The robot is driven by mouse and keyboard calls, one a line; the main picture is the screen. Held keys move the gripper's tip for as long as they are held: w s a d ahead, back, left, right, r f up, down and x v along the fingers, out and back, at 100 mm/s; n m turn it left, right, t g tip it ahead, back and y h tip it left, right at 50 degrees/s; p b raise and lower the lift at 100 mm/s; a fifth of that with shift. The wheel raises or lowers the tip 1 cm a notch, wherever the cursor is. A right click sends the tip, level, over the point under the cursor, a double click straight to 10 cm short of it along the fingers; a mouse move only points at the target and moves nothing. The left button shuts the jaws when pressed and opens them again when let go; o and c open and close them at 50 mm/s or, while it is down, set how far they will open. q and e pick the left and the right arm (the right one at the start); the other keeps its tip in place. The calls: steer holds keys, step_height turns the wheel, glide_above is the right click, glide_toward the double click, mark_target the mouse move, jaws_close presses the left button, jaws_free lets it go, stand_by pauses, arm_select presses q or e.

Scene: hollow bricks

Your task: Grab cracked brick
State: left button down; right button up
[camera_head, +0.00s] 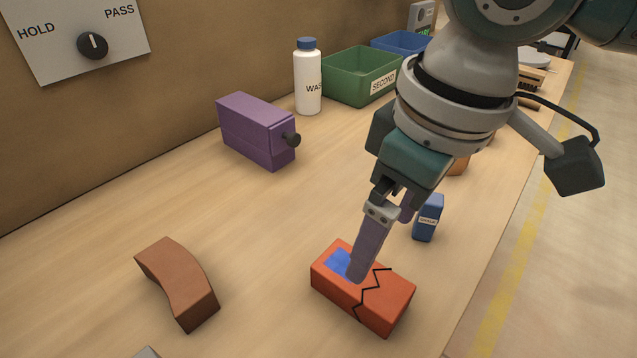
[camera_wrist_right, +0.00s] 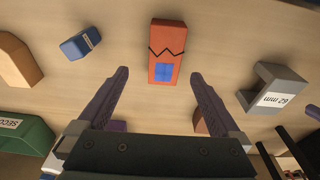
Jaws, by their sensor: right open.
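The cracked brick (camera_head: 385,308) is an orange-red block with a black zigzag crack and a blue patch on its top, lying on the bench at lower centre. In the right wrist view the cracked brick (camera_wrist_right: 167,38) lies ahead, between the lines of the two fingers, with its blue patch towards me. My right gripper (camera_wrist_right: 159,74) is open and empty there. In the head view my right gripper (camera_head: 364,268) is over the brick's blue-patch end, one finger in front and the other mostly hidden; contact cannot be told. My left gripper is not in view.
A curved brown brick (camera_head: 177,280) lies left of the cracked brick. A small blue box (camera_head: 428,219) stands close behind it. A purple box (camera_head: 255,130), white bottle (camera_head: 308,85) and green bin (camera_head: 350,82) stand farther back. A grey block (camera_wrist_right: 270,88) shows in the wrist view.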

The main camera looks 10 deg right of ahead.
mark_target(361, 286)
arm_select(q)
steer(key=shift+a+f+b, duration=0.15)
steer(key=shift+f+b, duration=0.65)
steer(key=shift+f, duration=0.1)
arm_select(e)
steer(key=f, duration=0.3)
steer(key=a+f, duration=0.1)
steer(key=f, duration=0.5)
steer(key=shift+w+a, duration=0.2)
steer(key=shift+a, duration=0.05)
steer(key=shift+r, duration=0.1)
jaws_close()
